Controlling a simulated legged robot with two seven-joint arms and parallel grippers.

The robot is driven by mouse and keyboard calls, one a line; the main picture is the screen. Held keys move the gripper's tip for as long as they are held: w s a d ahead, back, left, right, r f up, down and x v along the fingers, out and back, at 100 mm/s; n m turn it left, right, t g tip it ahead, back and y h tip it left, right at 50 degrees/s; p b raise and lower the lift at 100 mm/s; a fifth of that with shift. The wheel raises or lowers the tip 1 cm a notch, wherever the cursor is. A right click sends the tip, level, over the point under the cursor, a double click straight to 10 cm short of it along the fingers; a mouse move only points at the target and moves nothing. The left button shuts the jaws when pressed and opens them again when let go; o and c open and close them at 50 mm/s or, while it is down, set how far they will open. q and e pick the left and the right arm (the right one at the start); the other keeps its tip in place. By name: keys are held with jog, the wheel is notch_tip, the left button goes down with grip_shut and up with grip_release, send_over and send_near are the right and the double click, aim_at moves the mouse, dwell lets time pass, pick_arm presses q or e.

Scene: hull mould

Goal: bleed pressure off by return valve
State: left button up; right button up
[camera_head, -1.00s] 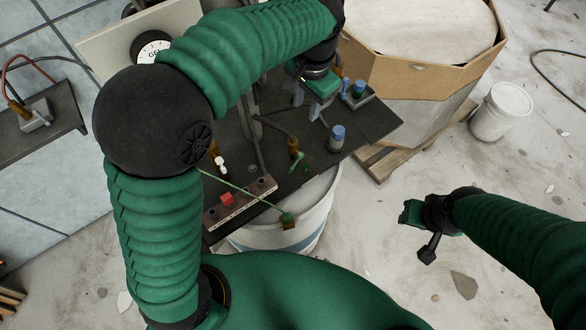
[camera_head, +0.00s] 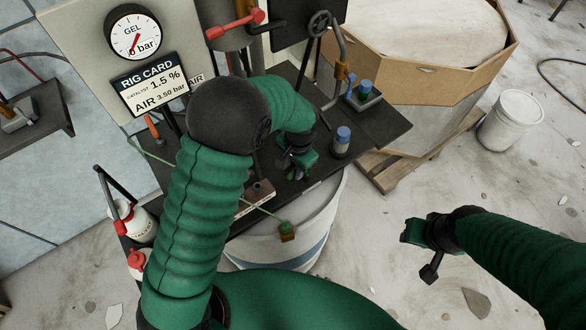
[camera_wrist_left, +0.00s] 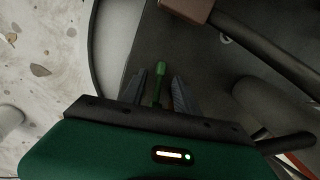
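My left gripper (camera_head: 297,165) is low over the dark bench top, pointing down. In the left wrist view its fingers (camera_wrist_left: 158,90) stand apart on either side of a green valve handle (camera_wrist_left: 160,72), with gaps visible at both sides. In the head view my gripper hides that handle. The GEL gauge (camera_head: 133,34) is at the upper left, above a rig card (camera_head: 150,82) reading catalyst 1.5 % and air 3.50 bar. A red-handled valve (camera_head: 236,24) is at the top. My right gripper (camera_head: 412,232) is over the floor at right, away from the bench; its fingers are unclear.
The bench (camera_head: 372,128) holds a blue-capped pot (camera_head: 342,138) right of my left gripper and a small tray of blue-topped items (camera_head: 363,95). Red-topped bottles (camera_head: 140,225) stand at left.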

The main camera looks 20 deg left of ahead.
pick_arm(q)
jog(key=shift+s+a+f, duration=0.1)
jog(key=shift+a+f, duration=0.05)
jog(key=shift+f, duration=1.1)
grip_shut()
dwell(0.4)
